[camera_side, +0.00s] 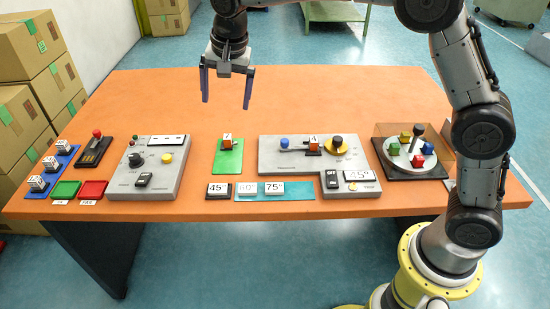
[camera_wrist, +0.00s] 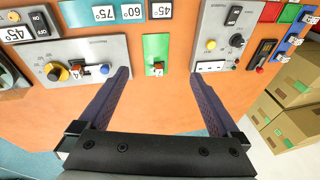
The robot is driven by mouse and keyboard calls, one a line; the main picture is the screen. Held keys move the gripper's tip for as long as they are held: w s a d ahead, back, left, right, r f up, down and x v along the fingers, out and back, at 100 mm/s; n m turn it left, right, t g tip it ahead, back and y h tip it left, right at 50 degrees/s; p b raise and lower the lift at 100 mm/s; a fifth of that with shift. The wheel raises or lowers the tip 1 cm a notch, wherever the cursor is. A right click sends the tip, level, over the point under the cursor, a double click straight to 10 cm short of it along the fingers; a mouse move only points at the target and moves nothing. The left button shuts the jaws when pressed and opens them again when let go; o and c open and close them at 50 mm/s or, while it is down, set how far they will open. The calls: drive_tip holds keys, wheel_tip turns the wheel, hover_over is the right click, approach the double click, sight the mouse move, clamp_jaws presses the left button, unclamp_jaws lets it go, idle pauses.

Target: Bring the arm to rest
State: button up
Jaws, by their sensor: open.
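My gripper (camera_side: 227,88) hangs over the back part of the orange table (camera_side: 350,95), its two dark blue fingers pointing down and spread wide. Nothing is between the fingers, and it touches nothing. In the wrist view the open fingers (camera_wrist: 165,98) reach toward the row of stations, with a green plate (camera_wrist: 156,48) seen between them.
A grey gate panel (camera_side: 275,160) with knobs stands right of the green plate. A round turntable (camera_side: 410,156) with coloured blocks is farther right. A grey control box (camera_side: 150,178), red and green trays and a blue block rack (camera_side: 50,172) stand left. The table's back is clear.

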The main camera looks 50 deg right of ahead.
drive_tip(key=s+d+r+n+t, duration=0.1)
drive_tip(key=s+d+r, duration=0.4)
drive_tip(key=s, duration=0.5)
drive_tip(key=s+d+r+n+t, duration=0.1)
drive_tip(key=s+d+r, duration=0.45)
drive_tip(key=s, duration=0.35)
drive_tip(key=s+f+n, duration=0.4)
drive_tip(key=s+f, duration=0.1)
drive_tip(key=s, duration=0.3)
drive_tip(key=s+f+n, duration=0.4)
drive_tip(key=s+f, duration=0.1)
drive_tip(key=s, duration=0.3)
drive_tip(key=shift+d, duration=0.3)
